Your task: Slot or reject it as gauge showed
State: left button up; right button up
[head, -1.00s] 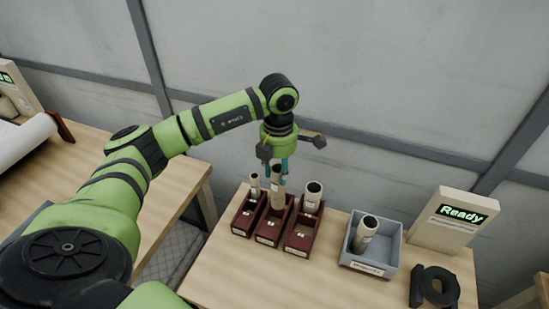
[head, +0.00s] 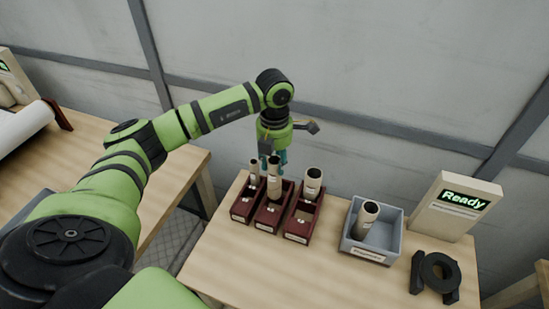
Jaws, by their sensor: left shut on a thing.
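My left gripper (head: 274,164) is over the middle dark red box (head: 267,222), with its teal fingers at the top of a tan roll (head: 274,184). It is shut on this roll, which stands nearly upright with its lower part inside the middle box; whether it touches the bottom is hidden. A thinner roll (head: 254,172) stands in the left red box (head: 241,213), and a wider roll (head: 313,184) in the right red box (head: 297,233). Another roll (head: 367,218) leans in the grey labelled bin (head: 389,250). My right gripper is out of view.
A gauge box (head: 456,208) with a green "Ready" display stands at the right, with a black ring-shaped fixture (head: 438,278) in front. The table (head: 270,275) is bare in front of the boxes. Another table with a white roll (head: 22,125) is at the left.

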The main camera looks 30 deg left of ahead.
aim_at(275, 179)
pick_arm(q)
jog(key=shift+f+b, duration=2.95)
jog(key=shift+f, duration=1)
jog(key=o, duration=0.9)
jog(key=shift+o, duration=0.2)
jog(key=shift+r, duration=0.15)
